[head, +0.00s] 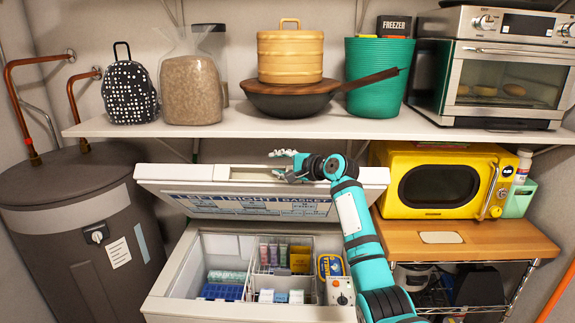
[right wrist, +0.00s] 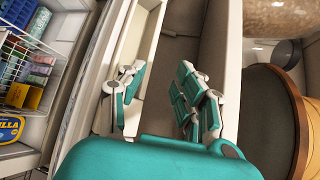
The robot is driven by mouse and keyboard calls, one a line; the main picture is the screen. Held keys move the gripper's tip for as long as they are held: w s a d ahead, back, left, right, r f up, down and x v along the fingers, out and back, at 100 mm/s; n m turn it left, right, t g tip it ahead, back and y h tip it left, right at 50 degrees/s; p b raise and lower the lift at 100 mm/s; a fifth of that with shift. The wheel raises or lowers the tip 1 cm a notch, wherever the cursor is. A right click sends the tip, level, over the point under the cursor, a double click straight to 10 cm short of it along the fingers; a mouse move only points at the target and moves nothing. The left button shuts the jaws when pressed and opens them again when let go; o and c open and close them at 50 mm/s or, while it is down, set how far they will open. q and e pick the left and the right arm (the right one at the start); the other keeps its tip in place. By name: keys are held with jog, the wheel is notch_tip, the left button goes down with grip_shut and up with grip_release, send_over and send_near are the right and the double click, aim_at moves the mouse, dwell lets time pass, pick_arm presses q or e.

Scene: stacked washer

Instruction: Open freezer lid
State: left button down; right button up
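The chest freezer's lid (head: 165,178) stands raised and tilted back, with a text panel on its inner face. The freezer body (head: 172,308) is open below it. My right gripper (head: 283,166) is at the middle of the lid's upper edge, its arm crossing in front of the lid's right part. In the right wrist view my right gripper (right wrist: 160,100) has its fingers spread wide apart near the pale lid edge (right wrist: 143,45). I cannot tell whether a finger touches the lid. My left gripper is not in view.
A shelf (head: 230,122) overhangs the lid, bearing a pan (head: 290,104), a teal bin (head: 378,75) and an oven (head: 505,65). A grey tank (head: 75,225) stands left. A yellow microwave (head: 440,180) sits on a wooden cart (head: 500,243) at right. The freezer holds baskets and several packages.

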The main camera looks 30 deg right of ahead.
jog(key=v, duration=0.3)
jog(key=shift+s+a+r, duration=0.1)
jog(key=shift+a+r, duration=0.05)
jog(key=shift+a, duration=0.15)
jog(key=shift+a, duration=0.1)
